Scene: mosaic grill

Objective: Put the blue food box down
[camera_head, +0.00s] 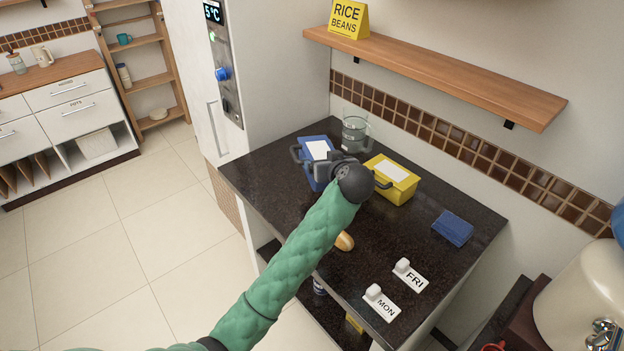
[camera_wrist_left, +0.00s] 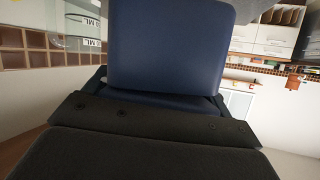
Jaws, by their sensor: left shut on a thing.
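The blue food box (camera_head: 317,150) with a white label on its lid is at the back left of the dark countertop (camera_head: 265,178), to the left of the yellow box. My left gripper (camera_head: 325,168) is shut on the blue box at its near right side. My forearm and wrist hide part of the box. In the left wrist view the blue box (camera_wrist_left: 170,50) fills the upper middle, right against the dark gripper (camera_wrist_left: 150,118). I cannot tell whether its underside touches the counter. My right gripper is not in view.
A yellow box (camera_head: 391,180) and a glass jug (camera_head: 354,134) stand close on the right. A blue folded item (camera_head: 453,228), FRI tag (camera_head: 409,274), MON tag (camera_head: 381,302) and a golden item (camera_head: 344,241) lie nearer. A wooden shelf (camera_head: 440,75) hangs above. The counter's left part is bare.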

